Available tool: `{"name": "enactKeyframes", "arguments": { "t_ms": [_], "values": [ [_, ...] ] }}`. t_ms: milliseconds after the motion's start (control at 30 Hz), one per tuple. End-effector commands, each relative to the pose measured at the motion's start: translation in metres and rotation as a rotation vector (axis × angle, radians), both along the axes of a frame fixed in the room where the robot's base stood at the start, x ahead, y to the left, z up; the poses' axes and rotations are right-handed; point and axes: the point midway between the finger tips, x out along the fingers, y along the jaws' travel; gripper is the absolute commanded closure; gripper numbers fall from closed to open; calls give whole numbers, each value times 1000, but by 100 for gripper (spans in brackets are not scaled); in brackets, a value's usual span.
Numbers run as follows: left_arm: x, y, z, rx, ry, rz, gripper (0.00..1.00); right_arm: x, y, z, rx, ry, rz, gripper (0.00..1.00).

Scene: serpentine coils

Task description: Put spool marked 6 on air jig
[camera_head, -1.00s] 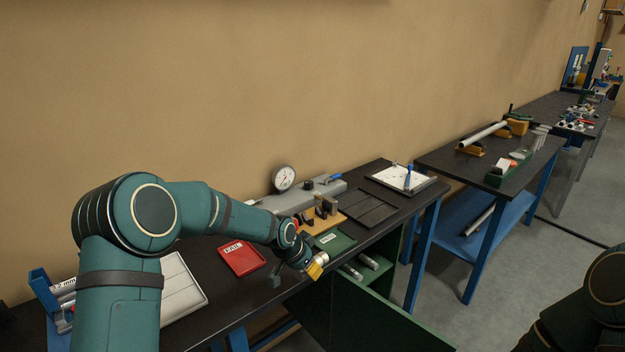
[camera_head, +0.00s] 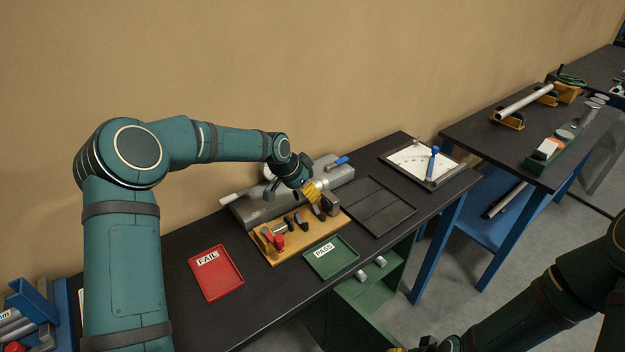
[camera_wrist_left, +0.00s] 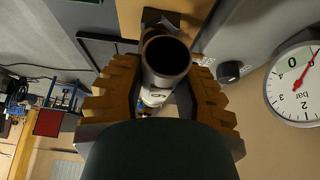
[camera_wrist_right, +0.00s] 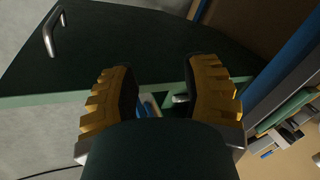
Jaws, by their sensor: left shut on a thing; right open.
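My left gripper (camera_head: 311,192) is shut on a metal spool (camera_wrist_left: 165,58), a grey hollow cylinder whose label shows a 6 or an inverted 9 in the left wrist view. In the head view the spool (camera_head: 322,184) is above the back right part of the wooden jig (camera_head: 292,257), apparently clear of it. The jig carries dark upright blocks and a red-ended clamp (camera_head: 273,241). Contact beneath the spool is hard to tell. My right gripper (camera_wrist_right: 165,88) is open and empty, low beside the green cabinet.
A grey unit (camera_head: 256,206) stands behind the jig; its pressure dial (camera_wrist_left: 296,84) shows in the left wrist view. A red FAIL tray (camera_head: 217,275) and green PASS tray (camera_head: 330,258) lie in front.

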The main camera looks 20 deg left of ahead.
Motion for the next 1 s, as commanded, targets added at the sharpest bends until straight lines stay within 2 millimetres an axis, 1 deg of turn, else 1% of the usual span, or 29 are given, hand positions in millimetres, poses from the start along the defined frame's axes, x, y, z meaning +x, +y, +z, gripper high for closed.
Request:
{"name": "enactKeyframes", "arguments": {
  "t_ms": [267,600,700,1000],
  "values": [
    [0,0,-12,-2,-1,1,100,-1,0,-6,-1,0,0,53],
    [0,-1,-42,-1,0,1,100,0,1,-22,-3,0,-2,53],
    [0,-1,-48,-2,-1,1,100,0,1,-25,-4,0,-2,53],
    [0,-1,-50,-1,-2,1,100,0,1,-26,-4,0,-2,53]
  ]
}}
